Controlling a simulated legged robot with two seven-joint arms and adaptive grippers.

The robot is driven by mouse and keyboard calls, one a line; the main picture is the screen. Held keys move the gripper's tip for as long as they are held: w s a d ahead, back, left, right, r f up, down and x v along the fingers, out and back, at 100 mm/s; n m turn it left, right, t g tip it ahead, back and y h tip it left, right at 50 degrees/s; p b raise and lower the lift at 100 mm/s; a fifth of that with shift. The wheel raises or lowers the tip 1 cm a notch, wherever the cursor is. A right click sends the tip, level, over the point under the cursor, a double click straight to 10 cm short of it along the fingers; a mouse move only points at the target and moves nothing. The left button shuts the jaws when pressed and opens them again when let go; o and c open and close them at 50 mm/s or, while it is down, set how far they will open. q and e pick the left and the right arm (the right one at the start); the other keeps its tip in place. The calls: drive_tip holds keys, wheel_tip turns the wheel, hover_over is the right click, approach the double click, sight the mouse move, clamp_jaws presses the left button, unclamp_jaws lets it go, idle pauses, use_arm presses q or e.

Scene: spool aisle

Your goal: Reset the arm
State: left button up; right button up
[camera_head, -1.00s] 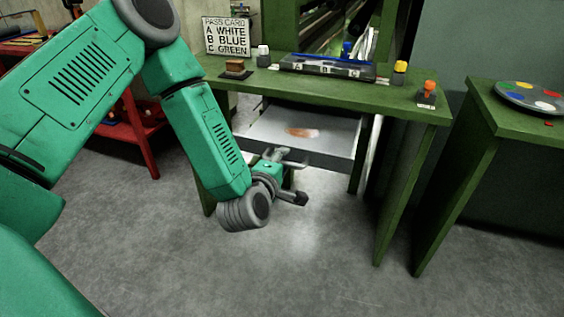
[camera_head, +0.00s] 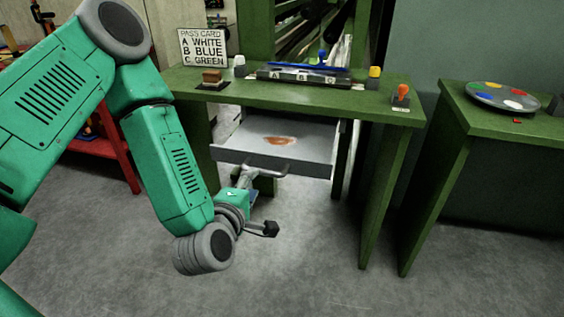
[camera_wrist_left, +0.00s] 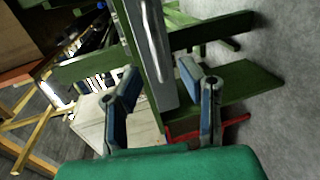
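My left arm reaches in from the left in the head view. Its gripper (camera_head: 254,203) hangs low, in front of and below the open drawer (camera_head: 232,158) of the green table. In the left wrist view the two blue-and-grey fingers of this gripper (camera_wrist_left: 158,85) are spread apart with nothing between them. The drawer front and its bar handle (camera_wrist_left: 153,35) show beyond the fingers, apart from them. The drawer also shows its handle in the head view (camera_head: 258,165), close above the gripper. My right gripper is not in view.
The green table (camera_head: 205,90) carries a pass card (camera_head: 204,47), a labelled tray (camera_head: 300,78), a stamp (camera_head: 211,77) and an orange-topped lever (camera_head: 402,94). A brown patch (camera_head: 279,141) lies in the drawer. A second green table (camera_head: 480,122) with a colour palette (camera_head: 502,97) stands right.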

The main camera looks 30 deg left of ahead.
use_arm(q)
drive_tip(key=s+d+f+m+g+h+p, duration=0.1)
drive_tip(key=s+d+f+m+g+h, duration=0.1)
drive_tip(key=s+d+f+m+g, duration=0.25)
drive_tip(key=s+d+f+m+g+h, duration=0.1)
drive_tip(key=s+f+m+h, duration=0.1)
drive_tip(key=s+f+m, duration=0.35)
drive_tip(key=s+a+f+m+g, duration=0.1)
drive_tip(key=s+f+m+g, duration=0.3)
drive_tip(key=s, duration=0.4)
drive_tip(key=s+a+f+m+g+p, duration=0.1)
drive_tip(key=s+f+m+g, duration=0.4)
drive_tip(key=s+f+m, duration=0.1)
drive_tip(key=shift+s+a+m, duration=0.15)
drive_tip(key=shift+s+m, duration=0.55)
drive_tip(key=shift+s, duration=0.15)
drive_tip(key=shift+w, duration=0.15)
